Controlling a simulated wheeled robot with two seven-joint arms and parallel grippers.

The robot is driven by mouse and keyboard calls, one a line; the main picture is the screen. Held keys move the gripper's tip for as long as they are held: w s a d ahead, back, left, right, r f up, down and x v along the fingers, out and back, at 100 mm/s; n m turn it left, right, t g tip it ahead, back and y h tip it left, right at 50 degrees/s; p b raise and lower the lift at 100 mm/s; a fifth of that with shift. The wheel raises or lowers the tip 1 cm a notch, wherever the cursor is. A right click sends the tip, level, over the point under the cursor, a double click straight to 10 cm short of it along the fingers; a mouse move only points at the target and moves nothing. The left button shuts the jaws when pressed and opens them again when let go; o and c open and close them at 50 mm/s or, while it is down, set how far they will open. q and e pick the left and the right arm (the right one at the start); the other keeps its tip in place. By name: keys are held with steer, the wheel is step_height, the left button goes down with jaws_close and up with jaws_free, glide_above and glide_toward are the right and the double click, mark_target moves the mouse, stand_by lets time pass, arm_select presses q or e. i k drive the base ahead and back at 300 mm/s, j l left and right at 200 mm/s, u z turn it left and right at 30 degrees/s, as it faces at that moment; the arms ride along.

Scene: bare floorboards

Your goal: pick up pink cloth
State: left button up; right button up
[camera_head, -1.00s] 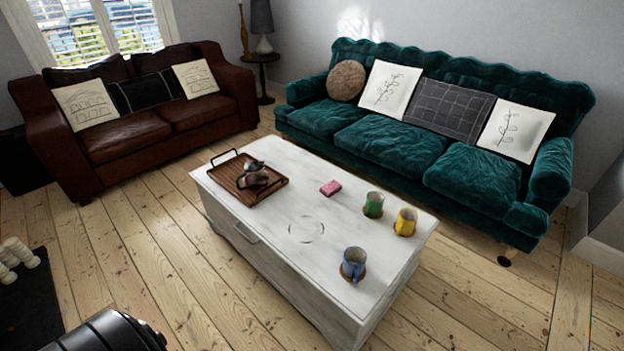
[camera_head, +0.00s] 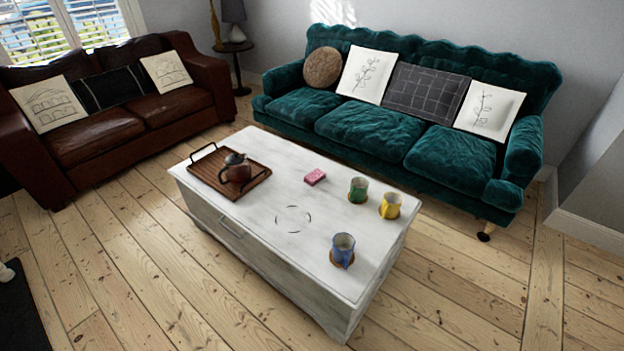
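The pink cloth (camera_head: 315,177) is a small folded block lying on the white coffee table (camera_head: 262,231). It lies toward the table's far side, between the wooden tray and the green mug. Nothing covers it and nothing touches it. Neither of my grippers shows in the head view.
On the table stand a wooden tray (camera_head: 204,182) with a dark teapot (camera_head: 237,171), a green mug (camera_head: 358,189), a yellow mug (camera_head: 390,205) and a blue mug (camera_head: 343,249). A teal sofa (camera_head: 450,157) is behind, a brown sofa (camera_head: 98,145) at left. Floorboards in front are clear.

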mark_target(315, 177)
steer(key=i+j+z, duration=0.1)
steer(key=z, duration=0.3)
steer(key=j+z, duration=0.25)
steer(key=z, duration=0.2)
steer(key=j+z, duration=0.25)
steer(key=z, duration=0.15)
steer(key=j+z, duration=0.2)
steer(key=z, duration=0.2)
steer(key=j+z, duration=0.25)
steer(key=z, duration=0.15)
